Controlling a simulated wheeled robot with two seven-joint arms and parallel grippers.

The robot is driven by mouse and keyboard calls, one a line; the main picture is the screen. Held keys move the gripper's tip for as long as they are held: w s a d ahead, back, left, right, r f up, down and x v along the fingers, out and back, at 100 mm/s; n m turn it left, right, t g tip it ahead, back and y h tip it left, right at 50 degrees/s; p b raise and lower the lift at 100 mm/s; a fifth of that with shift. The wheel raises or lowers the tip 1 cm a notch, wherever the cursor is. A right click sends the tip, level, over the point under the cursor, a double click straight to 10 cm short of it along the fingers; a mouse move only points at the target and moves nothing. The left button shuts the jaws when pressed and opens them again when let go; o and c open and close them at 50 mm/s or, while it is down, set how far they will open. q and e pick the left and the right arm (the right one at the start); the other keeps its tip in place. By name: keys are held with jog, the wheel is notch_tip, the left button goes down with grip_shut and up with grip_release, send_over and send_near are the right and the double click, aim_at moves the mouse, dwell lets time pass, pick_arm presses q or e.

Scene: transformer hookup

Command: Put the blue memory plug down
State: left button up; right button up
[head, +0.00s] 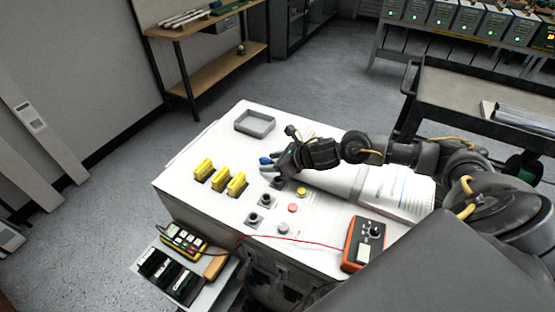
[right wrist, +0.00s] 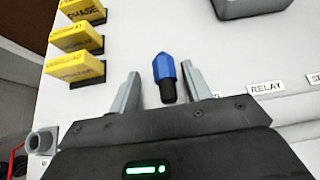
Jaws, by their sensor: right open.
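The blue memory plug (head: 265,160) is at the white cabinet top (head: 225,135), at the fingertips of my right gripper (head: 274,163). In the right wrist view, the plug (right wrist: 164,70) has a blue body and a black end. It is between the two grey fingers of my right gripper (right wrist: 160,82), close to the right finger, with a clear gap to the left finger. The gripper is open. I cannot tell whether the plug touches the right finger or rests fully on the surface. My left gripper is not in view.
Several yellow blocks (head: 220,182) stand left of the gripper. A grey tray (head: 255,123) sits behind it. Black-based posts (head: 252,219) and coloured buttons (head: 292,208) are in front. An orange meter (head: 363,244) with a red lead and an open booklet (head: 400,190) lie to the right.

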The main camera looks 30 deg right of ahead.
jog(key=b+v, duration=0.2)
jog(key=v, duration=0.9)
jog(key=shift+r, duration=0.1)
jog(key=shift+s+d+r, duration=0.2)
jog(key=shift+s+r, duration=0.1)
jog(key=shift+s, duration=0.05)
jog(key=shift+r, duration=0.1)
